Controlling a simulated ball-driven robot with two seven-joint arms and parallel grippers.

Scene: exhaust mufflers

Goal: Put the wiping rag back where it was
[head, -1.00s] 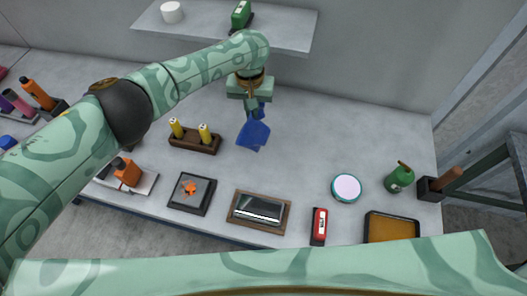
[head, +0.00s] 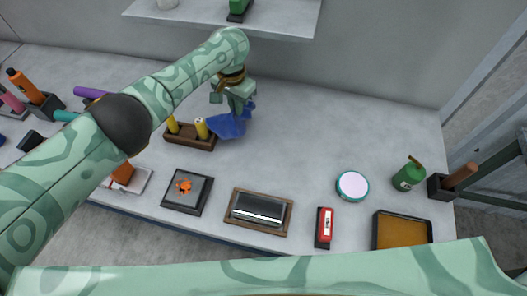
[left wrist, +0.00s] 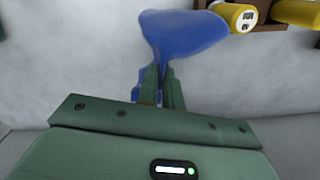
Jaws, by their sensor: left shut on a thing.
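The blue wiping rag (head: 228,126) hangs from my left gripper (head: 242,104) over the back middle of the table. My left gripper is shut on it. In the left wrist view, the rag (left wrist: 183,32) spreads out beyond the fingertips (left wrist: 162,78), bunched where they pinch it. The rag's left end is close beside the right yellow cylinder (head: 201,128) in the wooden holder (head: 190,142). I cannot tell whether they touch, or whether the rag's lower edge rests on the table. My right gripper is not in view.
A dark square tray with an orange piece (head: 187,190), a wood-framed tray (head: 258,212) and a red box (head: 324,228) lie along the front. A round tin (head: 352,186) and green can (head: 408,175) stand right. The table (head: 310,125) is clear right of the rag.

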